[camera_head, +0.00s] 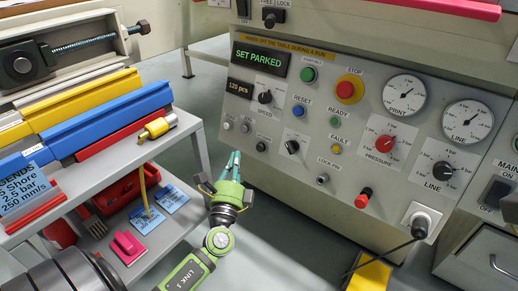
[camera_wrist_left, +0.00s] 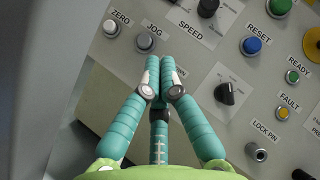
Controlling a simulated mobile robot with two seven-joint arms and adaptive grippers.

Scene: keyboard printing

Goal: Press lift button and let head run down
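The control panel (camera_head: 330,170) faces me in the head view, and its display (camera_head: 260,60) reads SET PARKED. I cannot read a lift label on any button. A green button (camera_head: 308,74) with a small blurred label sits right of the display. Grey buttons marked ZERO (camera_wrist_left: 111,27) and JOG (camera_wrist_left: 142,43) show in the wrist view; a small button (camera_head: 261,146) shows right of them in the head view. My left gripper (camera_head: 236,154) is in front of the panel's lower left, its teal fingers together and empty. It also shows in the wrist view (camera_wrist_left: 166,62), hiding part of a label. My right gripper is not in view.
The red STOP button (camera_head: 349,89) sits on a yellow ring, right of the green button. A blue RESET button (camera_head: 298,111) and a black selector (camera_head: 292,146) are nearby. A grey shelf cart (camera_head: 150,150) stands left of my arm. A cable plugs in at lower right.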

